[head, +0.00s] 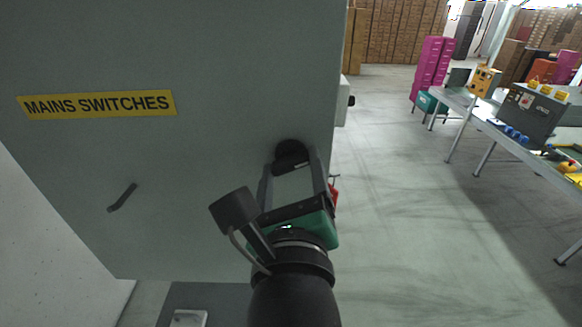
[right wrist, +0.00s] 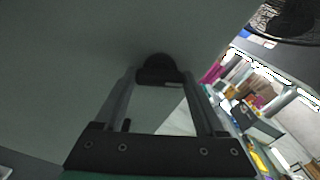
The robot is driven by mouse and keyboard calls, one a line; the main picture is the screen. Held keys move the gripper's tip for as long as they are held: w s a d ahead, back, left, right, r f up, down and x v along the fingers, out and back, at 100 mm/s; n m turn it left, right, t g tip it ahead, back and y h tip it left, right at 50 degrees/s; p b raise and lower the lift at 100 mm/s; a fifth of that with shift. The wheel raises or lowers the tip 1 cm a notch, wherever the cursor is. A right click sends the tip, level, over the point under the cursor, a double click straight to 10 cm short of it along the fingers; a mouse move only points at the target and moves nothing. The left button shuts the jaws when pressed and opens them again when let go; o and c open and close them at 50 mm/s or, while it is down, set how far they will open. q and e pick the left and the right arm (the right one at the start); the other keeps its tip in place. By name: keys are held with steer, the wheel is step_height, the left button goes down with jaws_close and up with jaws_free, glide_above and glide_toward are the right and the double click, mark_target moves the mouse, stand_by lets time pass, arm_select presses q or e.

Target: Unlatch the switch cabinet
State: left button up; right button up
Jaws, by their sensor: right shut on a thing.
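The grey switch cabinet (head: 220,60) fills the left of the head view, with a yellow "MAINS SWITCHES" label (head: 98,104) on its front. A round black latch knob (head: 291,150) sits near the front's right edge; it also shows in the right wrist view (right wrist: 158,62). My right gripper (head: 292,165) is shut on the latch knob, its two fingers reaching up to it from below. The fingers partly hide the knob, so its turn angle cannot be told. My left gripper is not in view.
A small dark handle-like bar (head: 122,197) is on the cabinet front's lower left. A red object (head: 334,192) shows partly behind my right gripper. A table (head: 520,140) with boxes stands to the right, beyond open grey floor (head: 420,220). Magenta lockers (head: 430,68) stand farther back.

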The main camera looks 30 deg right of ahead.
steer(key=m, duration=0.2)
steer(key=shift+m, duration=0.3)
steer(key=m, duration=0.2)
steer(key=shift+m, duration=0.3)
steer(key=o, duration=1.3)
